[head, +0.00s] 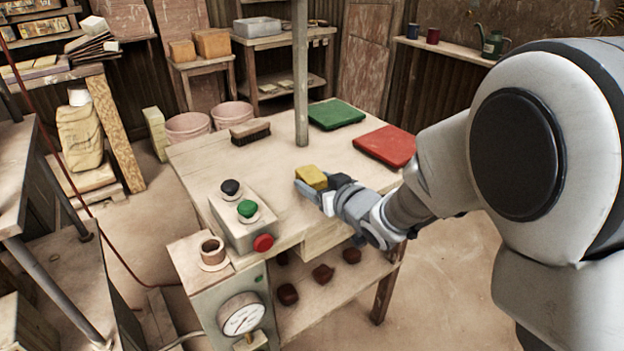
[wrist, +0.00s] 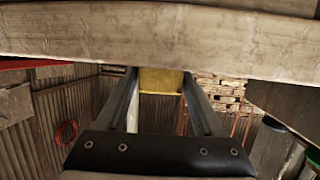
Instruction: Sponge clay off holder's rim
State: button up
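My gripper (head: 314,186) is over the front right part of the worktable, with a yellow sponge (head: 311,176) at its fingertips. In the wrist view the sponge (wrist: 161,80) sits between the two fingers, its far end hidden behind a pale wooden beam or edge. The fingers appear closed on it. I cannot tell for sure which thing is the holder; a small brown ring-shaped cup (head: 212,249) stands on the press's front left corner. No clay on its rim can be made out at this size.
The worktable (head: 250,170) carries a control box (head: 246,230) with buttons, a brush (head: 250,131), a green slab (head: 336,114), a red slab (head: 387,145) and an upright post (head: 300,80). The table's middle is clear. Dark red lumps (head: 323,272) lie on the lower shelf.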

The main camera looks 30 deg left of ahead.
aim_at(317, 180)
jog(key=c, duration=0.8)
jog(key=shift+r+p, duration=2.25)
jog(key=shift+r, duration=0.8)
jog(key=shift+d, duration=0.1)
